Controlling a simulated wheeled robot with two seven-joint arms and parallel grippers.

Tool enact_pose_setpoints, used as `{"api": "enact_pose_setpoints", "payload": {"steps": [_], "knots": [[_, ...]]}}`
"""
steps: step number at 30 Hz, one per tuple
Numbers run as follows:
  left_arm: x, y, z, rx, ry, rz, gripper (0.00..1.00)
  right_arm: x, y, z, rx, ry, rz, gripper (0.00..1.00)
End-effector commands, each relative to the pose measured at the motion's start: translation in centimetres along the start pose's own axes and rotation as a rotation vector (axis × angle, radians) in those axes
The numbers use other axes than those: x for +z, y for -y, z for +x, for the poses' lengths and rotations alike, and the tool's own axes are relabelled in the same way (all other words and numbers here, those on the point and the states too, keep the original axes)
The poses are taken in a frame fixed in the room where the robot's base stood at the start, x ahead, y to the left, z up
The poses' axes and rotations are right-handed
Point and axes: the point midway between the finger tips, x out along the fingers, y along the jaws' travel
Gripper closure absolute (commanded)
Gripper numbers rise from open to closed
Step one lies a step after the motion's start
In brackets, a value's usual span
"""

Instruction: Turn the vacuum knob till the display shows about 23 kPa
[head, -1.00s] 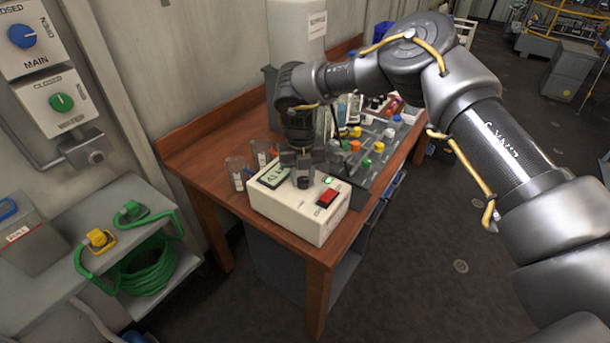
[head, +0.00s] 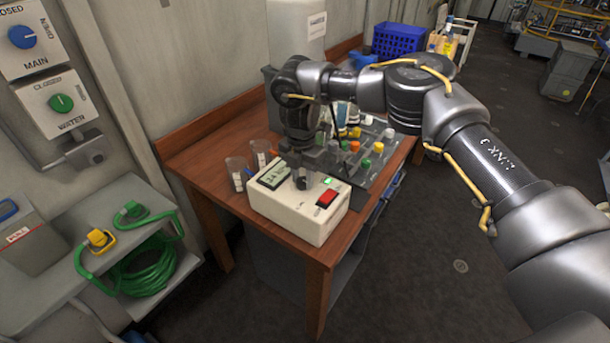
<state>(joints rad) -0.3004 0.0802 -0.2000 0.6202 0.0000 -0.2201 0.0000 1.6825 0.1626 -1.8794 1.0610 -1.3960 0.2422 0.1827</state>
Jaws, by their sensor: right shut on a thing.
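The vacuum unit, a cream box (head: 290,213), stands on the wooden bench's near end. Its small display (head: 274,174) is lit; its tilted digits are hard to read and look like 14. The dark vacuum knob (head: 302,184) is on the top panel, right of the display. My right gripper (head: 302,175) points down from above and is shut on the knob; its fingers hide part of it. A red switch (head: 327,198) and a small green light are beside the knob. My left gripper is not in view.
Glass beakers (head: 237,172) stand close behind the box on the left. A dark rack (head: 372,160) with several coloured caps is behind it on the right. A blue crate (head: 399,40) stands at the far end. A shelf with a green hose (head: 146,268) is at left.

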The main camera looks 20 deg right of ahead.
Motion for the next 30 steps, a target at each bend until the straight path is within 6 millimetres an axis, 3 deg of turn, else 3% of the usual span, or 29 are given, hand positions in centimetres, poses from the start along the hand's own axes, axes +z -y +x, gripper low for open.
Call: {"api": "enact_pose_setpoints", "payload": {"steps": [20, 21, 25, 30], "knots": [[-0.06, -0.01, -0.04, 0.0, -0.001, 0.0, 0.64, 0.05, -0.06, -0.06, 0.003, 0.0, 0.058, 0.93], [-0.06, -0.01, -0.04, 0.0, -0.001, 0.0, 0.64, 0.05, -0.06, -0.06, 0.003, 0.0, 0.058, 0.66], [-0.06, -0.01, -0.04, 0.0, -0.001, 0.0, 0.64, 0.04, -0.05, -0.05, 0.002, -0.001, 0.058, 0.49], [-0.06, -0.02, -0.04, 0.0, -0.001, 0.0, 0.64, 0.02, -0.02, -0.03, 0.002, -0.001, 0.057, 0.48]]}}
